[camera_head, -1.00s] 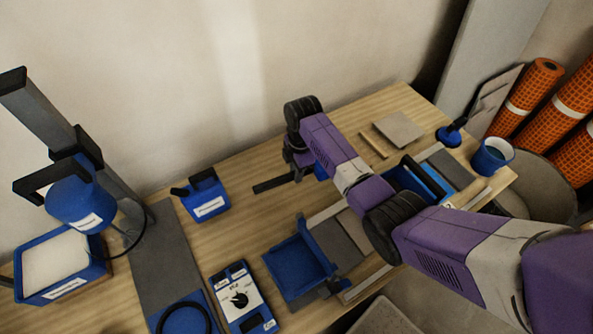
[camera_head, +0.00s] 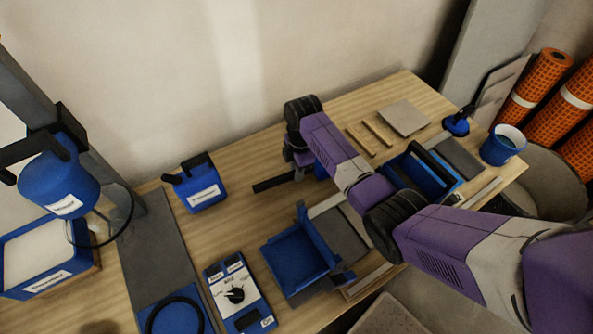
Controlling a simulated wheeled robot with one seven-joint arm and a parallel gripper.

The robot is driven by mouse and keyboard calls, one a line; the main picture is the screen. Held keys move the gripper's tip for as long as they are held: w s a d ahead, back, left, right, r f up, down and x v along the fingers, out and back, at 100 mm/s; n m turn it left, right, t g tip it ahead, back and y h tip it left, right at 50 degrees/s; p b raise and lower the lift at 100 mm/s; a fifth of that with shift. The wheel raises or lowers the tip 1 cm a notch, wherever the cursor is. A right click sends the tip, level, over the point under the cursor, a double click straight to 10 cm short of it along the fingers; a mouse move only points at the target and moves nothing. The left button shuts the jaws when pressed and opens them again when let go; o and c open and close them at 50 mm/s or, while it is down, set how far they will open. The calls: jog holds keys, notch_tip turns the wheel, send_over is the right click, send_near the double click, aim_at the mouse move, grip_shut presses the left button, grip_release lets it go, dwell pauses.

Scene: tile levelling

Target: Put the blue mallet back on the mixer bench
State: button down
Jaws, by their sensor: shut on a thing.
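The blue mallet shows in part at my gripper (camera_head: 297,166). Its dark handle (camera_head: 270,184) sticks out to the left, and its blue head (camera_head: 321,170) shows at the right, partly behind my purple arm. My gripper is shut on the mallet and holds it lying level. The mallet is over the wooden mixer bench (camera_head: 238,222), near the wall side. I cannot tell whether it touches the bench top. The mixer (camera_head: 58,185) with its blue body and grey column stands at the left end.
A blue jug (camera_head: 200,190), a control box (camera_head: 238,295) and a blue tray (camera_head: 297,260) stand around the clear wood left of the mallet. A blue toolbox (camera_head: 425,170), a grey tile (camera_head: 404,117) and a blue pot (camera_head: 503,146) are at the right. The wall rises behind.

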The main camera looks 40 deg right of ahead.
jog(key=shift+f+b, duration=0.35)
jog(key=shift+f, duration=0.1)
dwell(0.3)
jog(key=c, duration=1.2)
grip_release()
jog(key=shift+d+r+p, duration=0.15)
jog(key=shift+r+p, duration=0.05)
jog(key=shift+r, duration=1.75)
jog(key=shift+d+r+p, duration=0.1)
jog(key=shift+r+p, duration=0.1)
jog(key=shift+r, duration=1.7)
jog(key=shift+s, duration=0.15)
